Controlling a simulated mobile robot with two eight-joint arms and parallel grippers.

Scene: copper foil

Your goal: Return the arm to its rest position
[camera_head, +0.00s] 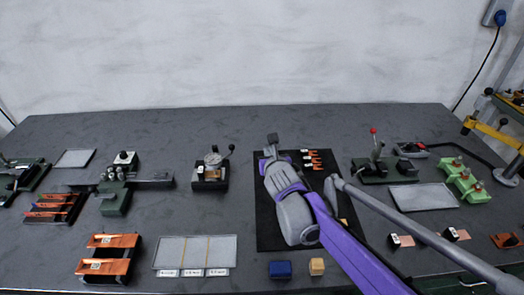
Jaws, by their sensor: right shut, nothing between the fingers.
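My right arm, purple and grey, comes in from the lower right and reaches over a black mat (268,225) on the dark table. My right gripper (271,142) is at the far end of the arm, near the mat's back edge. It is shut and holds nothing. Several small orange copper pieces (312,160) lie on the mat just right of the gripper, apart from it. My arm hides the middle of the mat. My left gripper is not in view.
A dial gauge stand (210,172) stands left of the mat. A lever device with a red knob (377,165) and green blocks (462,180) stand to the right. A blue block (280,269) and a tan block (317,266) lie in front. The table's back strip is mostly clear.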

